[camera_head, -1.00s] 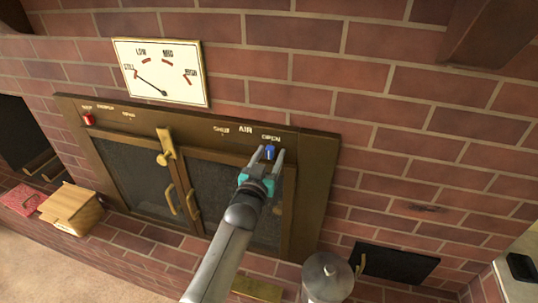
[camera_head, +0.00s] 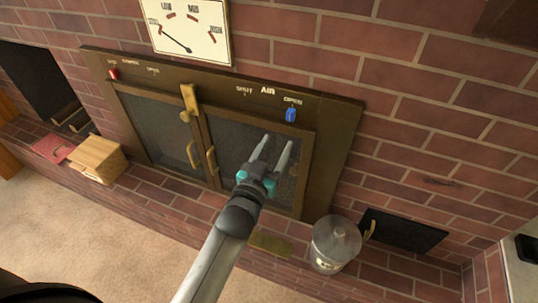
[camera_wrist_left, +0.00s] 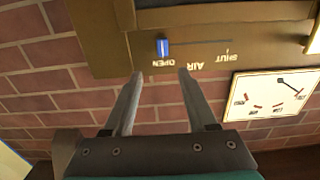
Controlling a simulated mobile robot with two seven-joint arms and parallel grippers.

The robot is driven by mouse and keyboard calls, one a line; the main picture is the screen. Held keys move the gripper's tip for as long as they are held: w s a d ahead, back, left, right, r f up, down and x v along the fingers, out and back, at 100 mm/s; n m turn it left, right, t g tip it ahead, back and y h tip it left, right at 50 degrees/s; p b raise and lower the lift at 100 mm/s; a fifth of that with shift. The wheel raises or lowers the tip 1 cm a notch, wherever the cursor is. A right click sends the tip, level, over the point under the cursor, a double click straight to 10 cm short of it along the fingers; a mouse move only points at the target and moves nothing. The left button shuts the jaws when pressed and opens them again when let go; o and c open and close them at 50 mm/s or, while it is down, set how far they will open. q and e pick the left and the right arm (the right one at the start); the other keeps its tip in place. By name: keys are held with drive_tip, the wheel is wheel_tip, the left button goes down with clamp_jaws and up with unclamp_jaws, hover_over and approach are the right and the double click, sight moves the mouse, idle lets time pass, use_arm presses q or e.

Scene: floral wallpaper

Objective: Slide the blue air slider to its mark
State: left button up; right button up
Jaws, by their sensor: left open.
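The blue air slider (camera_head: 291,115) is on the brass fireplace frame, just under the word OPEN, at the right end of the AIR scale. SHUT is marked at the left end of that scale. In the left wrist view the slider (camera_wrist_left: 163,47) shows beyond the fingertips, near the OPEN label. My left gripper (camera_head: 274,148) is open and empty, in front of the right glass door, below and left of the slider and apart from it. It also shows in the left wrist view (camera_wrist_left: 160,78). My right gripper is not in view.
A red slider (camera_head: 114,74) is at the upper left of the frame. A dial gauge (camera_head: 186,30) hangs above, its needle near the left label. A brass latch (camera_head: 190,101) and door handles stick out. A glass jar (camera_head: 334,245) and a wooden box (camera_head: 97,159) stand on the hearth.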

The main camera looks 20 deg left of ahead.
use_arm(q)
drive_tip(key=shift+s+a, duration=0.1)
drive_tip(key=shift+s, duration=1.85)
drive_tip(key=s+d+f+m+g, duration=0.1)
drive_tip(key=s+f+g, duration=0.5)
drive_tip(key=f, duration=0.9)
drive_tip(key=s+f+g, duration=0.3)
drive_tip(key=s+f, duration=0.5)
drive_tip(key=f, duration=0.7)
drive_tip(key=s+a+f+g, duration=0.1)
drive_tip(key=s+f, duration=0.3)
drive_tip(key=s, duration=0.4)
drive_tip(key=s+a+f+g, duration=0.2)
drive_tip(key=s+f+g, duration=0.2)
drive_tip(key=s, duration=0.5)
drive_tip(key=s+a+f+m+g, duration=0.1)
drive_tip(key=s+a+f+g, duration=0.1)
drive_tip(key=s+f, duration=0.3)
drive_tip(key=s+g, duration=0.1)
drive_tip(key=s, duration=0.2)
drive_tip(key=shift+s+y, duration=0.3)
drive_tip(key=shift+s, duration=0.1)
drive_tip(key=shift+d+f, duration=0.1)
